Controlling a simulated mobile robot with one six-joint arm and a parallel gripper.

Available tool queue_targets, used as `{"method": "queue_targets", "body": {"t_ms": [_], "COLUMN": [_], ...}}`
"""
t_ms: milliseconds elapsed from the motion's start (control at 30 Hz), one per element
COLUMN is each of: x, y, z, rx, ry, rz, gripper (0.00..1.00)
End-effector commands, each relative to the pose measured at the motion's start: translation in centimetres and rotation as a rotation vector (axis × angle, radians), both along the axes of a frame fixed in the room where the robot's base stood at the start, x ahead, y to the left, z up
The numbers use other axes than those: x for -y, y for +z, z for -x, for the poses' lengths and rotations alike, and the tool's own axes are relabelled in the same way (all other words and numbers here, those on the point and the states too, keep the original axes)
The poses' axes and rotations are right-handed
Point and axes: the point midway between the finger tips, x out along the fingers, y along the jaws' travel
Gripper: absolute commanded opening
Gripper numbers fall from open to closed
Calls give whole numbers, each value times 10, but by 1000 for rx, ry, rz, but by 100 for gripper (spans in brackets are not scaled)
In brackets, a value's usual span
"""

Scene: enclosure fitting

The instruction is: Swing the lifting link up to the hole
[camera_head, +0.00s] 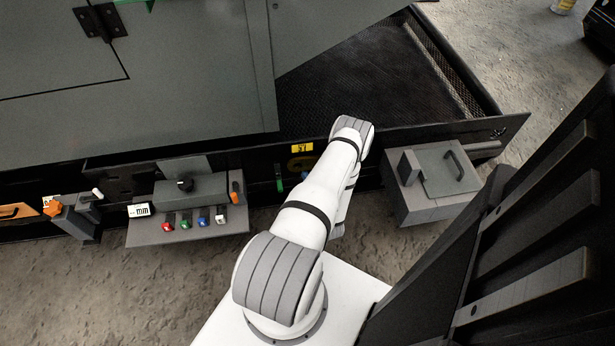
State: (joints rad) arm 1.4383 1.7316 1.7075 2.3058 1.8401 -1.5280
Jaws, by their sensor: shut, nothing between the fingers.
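I cannot make out the lifting link or its hole for certain. Beside my white arm, on the dark front wall of the machine, there is a dull yellow part (300,163) and a small green upright part (279,178). My arm covers what lies just right of them. A yellow label (302,147) with black marks is above them. My arm reaches from its white base up to this wall, and its far end is by the wall's top edge. My gripper does not show; the arm's own links hide it.
A grey shelf (190,233) with a knob box and several coloured small parts juts out at left. A grey box with a handled lid (450,172) stands right of my arm. An orange knob (53,207) is far left. A dark mesh bed (375,75) lies behind the wall.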

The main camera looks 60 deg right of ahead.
Motion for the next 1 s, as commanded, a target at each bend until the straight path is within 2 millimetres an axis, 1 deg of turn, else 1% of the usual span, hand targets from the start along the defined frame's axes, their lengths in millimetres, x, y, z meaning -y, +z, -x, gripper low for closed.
{"method": "queue_targets", "body": {"t_ms": [67, 167, 400, 533, 700, 1000], "x": [-1, -6, -31, -39, -44, -45], "y": [0, 0, -2, -4, -5, -5], "z": [2, 10, 42, 54, 60, 59], "rx": [0, -1, 0, 0, 0, 0], "ry": [-1, -4, -5, -4, -2, 1], "rz": [-1, -2, -3, -2, -1, -1], "gripper": [0, 0, 0, 0, 0, 0]}}
